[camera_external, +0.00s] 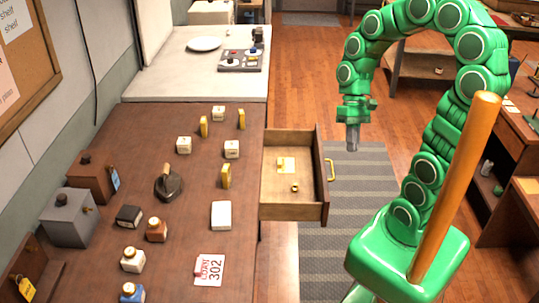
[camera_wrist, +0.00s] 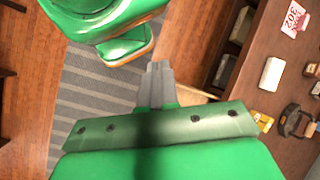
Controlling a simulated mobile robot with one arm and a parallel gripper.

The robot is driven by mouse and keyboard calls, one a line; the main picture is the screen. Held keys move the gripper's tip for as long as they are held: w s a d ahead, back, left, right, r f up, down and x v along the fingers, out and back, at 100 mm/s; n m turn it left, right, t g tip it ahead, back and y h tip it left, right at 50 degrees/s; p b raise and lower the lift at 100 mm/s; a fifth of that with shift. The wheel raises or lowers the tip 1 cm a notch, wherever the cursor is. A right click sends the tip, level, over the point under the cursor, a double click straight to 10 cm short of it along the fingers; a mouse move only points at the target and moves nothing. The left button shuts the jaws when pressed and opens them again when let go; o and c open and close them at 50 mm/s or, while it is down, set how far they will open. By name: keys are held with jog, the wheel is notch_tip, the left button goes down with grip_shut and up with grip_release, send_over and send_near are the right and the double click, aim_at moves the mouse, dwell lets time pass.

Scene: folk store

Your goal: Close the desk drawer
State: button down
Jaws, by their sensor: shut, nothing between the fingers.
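The desk drawer (camera_external: 268,207) is pulled out from the right side of the brown desk (camera_external: 190,265). A yellow handle (camera_external: 330,170) is on its front panel. A small yellow-and-white item (camera_external: 286,165) and a small brass-coloured item (camera_external: 295,188) lie in it. My gripper (camera_external: 352,140) is shut and empty, pointing down to the right of the drawer front and apart from it. In the wrist view my gripper's fingers (camera_wrist: 156,80) are together over the floor. The handle cannot be made out in the wrist view.
The desk top carries several bottles, small boxes, a dark iron-like object (camera_external: 168,185) and a card marked 302 (camera_external: 209,269). A grey striped rug (camera_external: 345,220) lies on the floor beside the drawer. Another wooden desk (camera_external: 505,150) stands at the right.

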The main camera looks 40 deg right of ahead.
aim_at(268, 163)
jog(key=w+d+f+m+t+y, duration=0.2)
jog(key=w+d+f+m+y, duration=0.35)
jog(key=w, duration=0.35)
jog(key=w+d+f+m+t+y, duration=0.3)
jog(key=w+d+f+m+y, duration=0.25)
jog(key=w, duration=0.35)
jog(key=s+d+f+m+t+h, duration=0.1)
jog(key=s+d+f+m+t, duration=0.1)
jog(key=d+f+m+t, duration=0.7)
jog(key=s+d+f+m+t+h, duration=0.1)
jog(key=s+d+f+m+t, duration=0.2)
jog(key=d+f, duration=0.95)
jog(key=w+a+m, duration=0.1)
jog(key=w+a, duration=0.8)
jog(key=w, duration=0.1)
jog(key=shift+w+a+r, duration=0.15)
jog(key=shift+w+a, duration=0.25)
jog(key=x, duration=2.4)
jog(key=shift+w+a+f, duration=0.1)
jog(key=shift+a+f, duration=0.05)
jog(key=shift+f, duration=0.2)
jog(key=shift+w+a, duration=0.15)
